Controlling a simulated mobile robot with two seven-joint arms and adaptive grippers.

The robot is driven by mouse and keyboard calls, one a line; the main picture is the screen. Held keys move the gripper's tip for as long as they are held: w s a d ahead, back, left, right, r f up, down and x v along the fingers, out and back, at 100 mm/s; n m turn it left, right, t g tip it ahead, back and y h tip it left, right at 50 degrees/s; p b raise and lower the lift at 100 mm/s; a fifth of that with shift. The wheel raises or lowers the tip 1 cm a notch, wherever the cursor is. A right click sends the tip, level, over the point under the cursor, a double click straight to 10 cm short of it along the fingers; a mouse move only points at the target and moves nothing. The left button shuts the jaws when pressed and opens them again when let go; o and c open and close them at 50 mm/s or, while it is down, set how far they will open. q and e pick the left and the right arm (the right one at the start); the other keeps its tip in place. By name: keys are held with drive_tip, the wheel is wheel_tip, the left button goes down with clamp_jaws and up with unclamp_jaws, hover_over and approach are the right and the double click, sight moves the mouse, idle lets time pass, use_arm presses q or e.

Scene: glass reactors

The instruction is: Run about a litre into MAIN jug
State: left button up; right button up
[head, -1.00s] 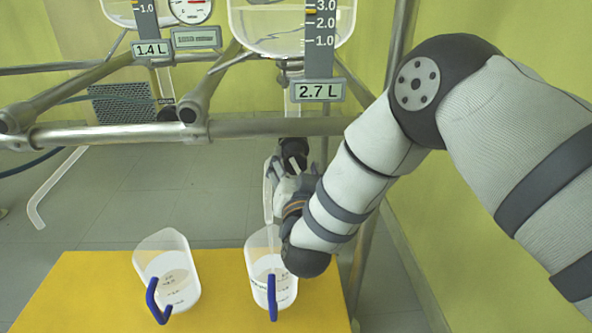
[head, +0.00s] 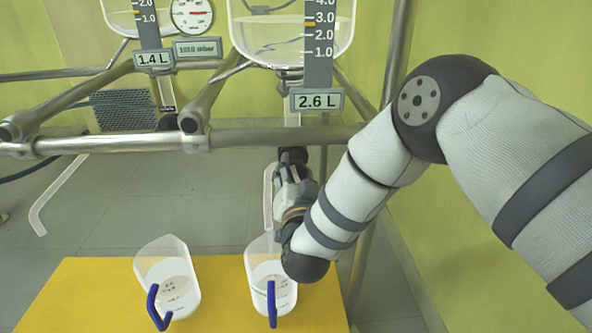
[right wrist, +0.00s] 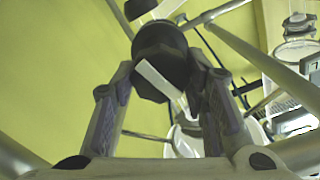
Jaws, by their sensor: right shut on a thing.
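My right gripper (head: 290,180) is shut on a black valve knob (right wrist: 165,55) below the right glass vessel (head: 290,40). That vessel holds clear liquid, and its display (head: 317,100) reads 2.6 L. A pale outlet tube (head: 267,195) hangs beside the gripper, over the right jug. The right jug (head: 262,255) is clear with a blue handle; I cannot read its label or make out its liquid level. A similar left jug (head: 160,260) stands beside it. Which one is MAIN I cannot tell. My left gripper is out of view.
Both jugs stand on a yellow platform (head: 80,290). A metal frame rail (head: 260,132) crosses above them. The left vessel's display (head: 153,59) reads 1.4 L, with a round gauge (head: 192,15) beside it. The left outlet tube (head: 60,190) hangs over the floor.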

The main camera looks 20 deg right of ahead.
drive_tip(key=m+p, duration=0.2)
drive_tip(key=m, duration=0.2)
drive_tip(key=shift+r+m, duration=0.1)
drive_tip(key=shift+m, duration=0.2)
drive_tip(key=m+p, duration=0.1)
drive_tip(key=m, duration=0.4)
drive_tip(key=shift+d+p, duration=0.1)
drive_tip(key=shift+p, duration=0.2)
drive_tip(key=m, duration=0.5)
drive_tip(key=shift+f+m, duration=0.3)
drive_tip(key=shift+m, duration=0.1)
drive_tip(key=m, duration=0.5)
drive_tip(key=shift+b, duration=0.3)
drive_tip(key=shift+m, duration=0.3)
drive_tip(key=o, duration=1.1)
drive_tip(key=shift+o, duration=0.2)
